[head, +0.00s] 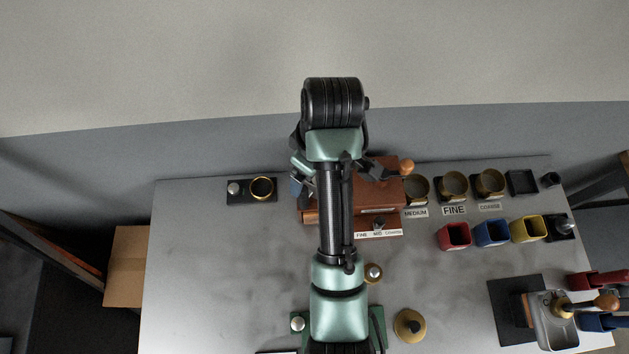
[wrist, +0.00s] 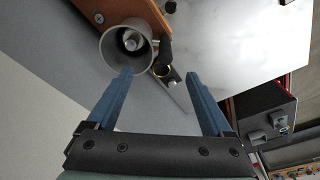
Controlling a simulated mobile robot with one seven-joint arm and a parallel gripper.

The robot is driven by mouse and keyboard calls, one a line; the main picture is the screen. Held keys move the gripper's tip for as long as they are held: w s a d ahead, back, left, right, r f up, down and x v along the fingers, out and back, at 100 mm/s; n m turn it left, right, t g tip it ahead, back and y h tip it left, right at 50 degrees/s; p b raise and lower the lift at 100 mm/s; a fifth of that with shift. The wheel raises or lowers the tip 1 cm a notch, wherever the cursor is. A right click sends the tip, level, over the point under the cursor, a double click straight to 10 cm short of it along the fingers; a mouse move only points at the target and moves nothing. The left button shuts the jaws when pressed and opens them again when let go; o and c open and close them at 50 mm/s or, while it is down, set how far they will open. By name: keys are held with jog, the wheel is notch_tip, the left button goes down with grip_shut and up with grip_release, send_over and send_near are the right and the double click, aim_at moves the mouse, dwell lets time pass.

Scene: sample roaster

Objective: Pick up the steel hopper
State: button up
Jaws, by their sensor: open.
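The steel hopper (wrist: 108,47) is a grey, round, open-mouthed funnel at the upper left of the wrist view, beside a brown wooden body. My gripper (wrist: 160,74) is open, its two blue fingers apart, with nothing held between them. The left fingertip lies close to the hopper's lower rim in the picture; I cannot tell whether they touch. The hopper is mostly left of the gap between the fingers. In the head view my arm hides the hopper and most of my gripper, above the wooden box (head: 385,195).
A wooden-knobbed crank (head: 407,167) sticks out right of my arm. Brass-rimmed cups (head: 453,185) and red, blue and yellow bins (head: 491,233) stand at right. A brass ring (head: 262,188) sits on a dark base at left. The table's left front (head: 215,270) is clear.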

aim_at(305, 187)
notch_tip(305, 187, down, 3)
jog(key=shift+a+r+b, duration=0.1)
jog(key=shift+r+b, duration=0.1)
jog(key=shift+b, duration=0.1)
jog(key=shift+w+a+f+p, duration=0.15)
jog(key=shift+f+p, duration=0.15)
jog(key=shift+p, duration=0.2)
jog(key=shift+w+f, duration=0.15)
jog(key=shift+f, duration=0.5)
jog(key=shift+a+f+p, duration=0.2)
jog(key=shift+f+p, duration=0.35)
jog(key=shift+f, duration=0.75)
jog(key=shift+a+f+p, duration=0.15)
jog(key=shift+f+p, duration=0.35)
jog(key=shift+f, duration=0.8)
grip_shut()
